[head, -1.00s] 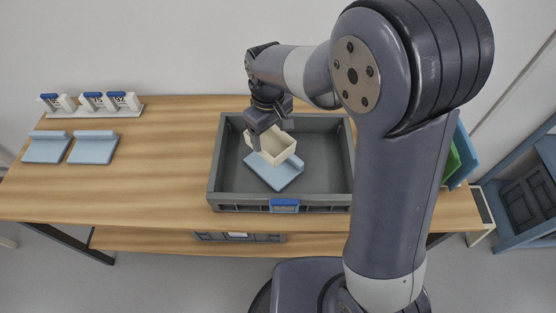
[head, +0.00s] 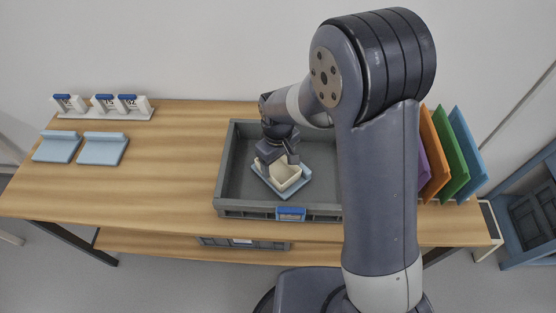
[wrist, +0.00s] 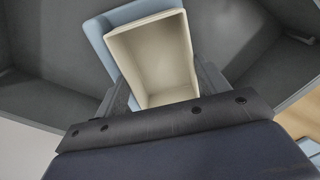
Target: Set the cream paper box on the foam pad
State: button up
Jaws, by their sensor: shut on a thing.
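The cream paper box (head: 286,177) is open-topped and sits low inside the grey crate (head: 232,207), over the light blue foam pad (head: 304,177). My gripper (head: 279,162) is shut on the box, with its fingers coming down from above. In the wrist view the box (wrist: 154,62) lies between the two fingers (wrist: 160,85), and a strip of the blue pad (wrist: 97,32) shows along its left and far sides. Whether the box bottom touches the pad cannot be told.
The crate walls stand around the box and pad. Coloured upright panels (head: 452,155) stand at the right.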

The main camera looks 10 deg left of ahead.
aim_at(278, 172)
jog(key=o, duration=1)
jog(key=shift+o, duration=0.2)
notch_tip(278, 172, up, 12)
jog(key=shift+r, duration=0.15)
